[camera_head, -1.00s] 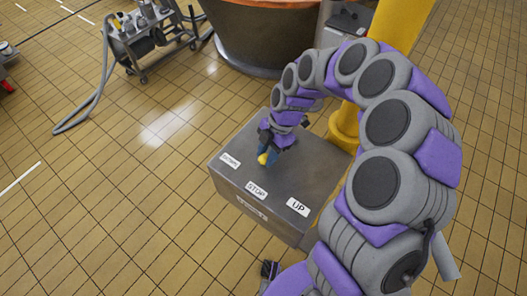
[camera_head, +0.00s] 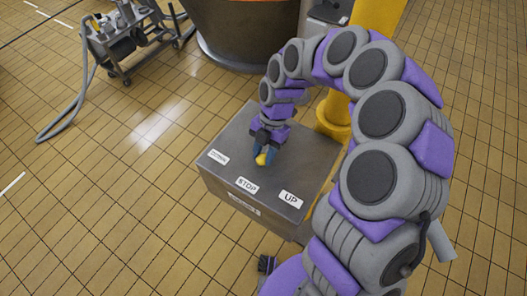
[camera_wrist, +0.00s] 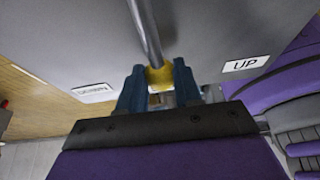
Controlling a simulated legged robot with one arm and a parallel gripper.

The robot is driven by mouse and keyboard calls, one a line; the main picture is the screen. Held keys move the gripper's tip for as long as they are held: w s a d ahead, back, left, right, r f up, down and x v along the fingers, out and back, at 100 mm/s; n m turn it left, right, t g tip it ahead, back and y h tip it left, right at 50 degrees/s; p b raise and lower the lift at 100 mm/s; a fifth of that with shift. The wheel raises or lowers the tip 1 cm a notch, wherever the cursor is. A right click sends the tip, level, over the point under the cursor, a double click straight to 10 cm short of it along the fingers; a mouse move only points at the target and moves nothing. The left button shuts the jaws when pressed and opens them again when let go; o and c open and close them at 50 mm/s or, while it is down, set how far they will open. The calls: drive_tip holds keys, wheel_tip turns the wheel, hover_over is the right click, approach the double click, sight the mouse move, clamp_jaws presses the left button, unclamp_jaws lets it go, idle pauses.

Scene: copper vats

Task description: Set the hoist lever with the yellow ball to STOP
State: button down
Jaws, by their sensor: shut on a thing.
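The hoist lever's yellow ball (camera_head: 262,160) is above the grey control box (camera_head: 305,165). In the head view it appears beyond the STOP label (camera_head: 247,185) and slightly to its right. The DOWN label (camera_head: 217,157) is to the left and the UP label (camera_head: 290,199) to the right. My gripper (camera_head: 265,157) is shut on the ball. In the wrist view the blue fingers (camera_wrist: 159,88) flank the yellow ball (camera_wrist: 160,75), and the metal lever rod (camera_wrist: 147,30) runs up from it. The gripper hides the STOP label there.
A yellow post (camera_head: 335,110) stands close behind the box. A copper vat (camera_head: 245,35) is at the back. A metal cart (camera_head: 125,40) with a hose (camera_head: 75,105) stands at the back left. The tiled floor left of the box is clear.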

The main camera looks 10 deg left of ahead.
drive_tip(key=c, duration=0.8)
unclamp_jaws()
drive_tip(key=shift+a, duration=0.1)
drive_tip(key=shift+r, duration=0.1)
drive_tip(key=p+v, duration=0.3)
drive_tip(key=v, duration=1.4)
drive_tip(key=shift+a, duration=0.1)
drive_tip(key=shift+r, duration=0.1)
